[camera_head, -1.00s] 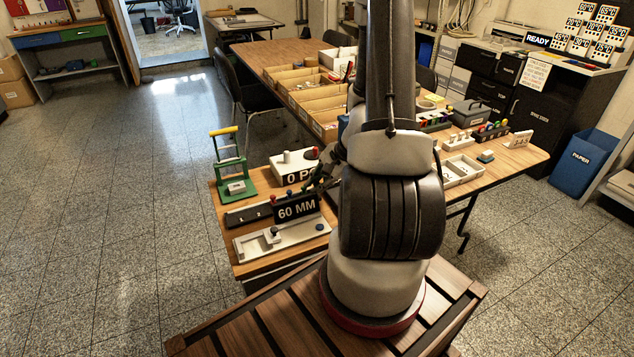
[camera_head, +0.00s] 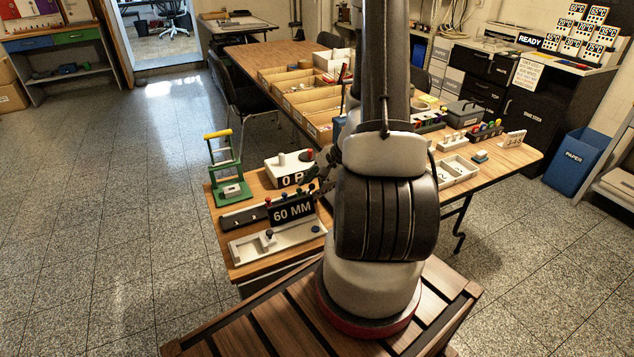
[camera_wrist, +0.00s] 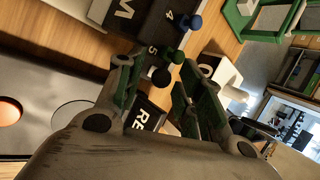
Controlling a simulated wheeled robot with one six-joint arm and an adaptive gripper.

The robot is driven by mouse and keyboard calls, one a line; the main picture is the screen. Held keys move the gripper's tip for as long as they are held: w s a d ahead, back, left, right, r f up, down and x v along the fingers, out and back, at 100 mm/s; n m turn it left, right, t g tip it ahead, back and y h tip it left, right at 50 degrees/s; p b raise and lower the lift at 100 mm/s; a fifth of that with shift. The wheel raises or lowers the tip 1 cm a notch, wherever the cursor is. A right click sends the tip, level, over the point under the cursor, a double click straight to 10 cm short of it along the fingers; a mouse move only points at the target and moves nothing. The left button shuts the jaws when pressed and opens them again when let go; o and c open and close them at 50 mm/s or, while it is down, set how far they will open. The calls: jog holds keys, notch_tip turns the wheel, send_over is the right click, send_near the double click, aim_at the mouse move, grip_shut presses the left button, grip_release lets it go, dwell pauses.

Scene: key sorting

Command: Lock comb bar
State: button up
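A dark unit with a "60 MM" sign (camera_head: 292,210) and a row of coloured knobs stands on the small wooden table; I cannot tell which part is the comb bar. In the wrist view its black face (camera_wrist: 140,22) carries the numbers 4 and 5, with a blue knob (camera_wrist: 194,22), a green knob (camera_wrist: 175,56) and a black knob (camera_wrist: 161,77). My gripper (camera_wrist: 155,78) is open, its fingers apart, with the black and green knobs near its fingertips. I cannot tell whether it touches them. In the head view my arm mostly hides the gripper.
A light grey plate (camera_head: 250,250) lies in front of the unit. A white box marked "0 P" (camera_head: 291,180) stands behind it, and a green stand with a yellow handle (camera_head: 217,133) at the left. The larger table to the right holds trays and boxes. The floor at left is clear.

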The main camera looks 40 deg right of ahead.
jog(key=v, duration=1.2)
jog(key=shift+f, duration=0.1)
jog(key=shift+a, duration=0.1)
jog(key=shift+c, duration=0.9)
jog(key=w+f+n+g, duration=0.1)
jog(key=w+f+n+g+y, duration=0.1)
jog(key=w+f+n, duration=0.1)
jog(key=w+f+n+y, duration=0.1)
jog(key=w, duration=0.1)
jog(key=shift+d+f+g, duration=0.3)
jog(key=shift+d+g, duration=0.05)
jog(key=shift+g, duration=0.05)
jog(key=shift+n+g+y, duration=0.3)
jog(key=shift+n, duration=0.2)
jog(key=x, duration=0.6)
jog(key=shift+a+f, duration=0.25)
jog(key=shift+a, duration=0.05)
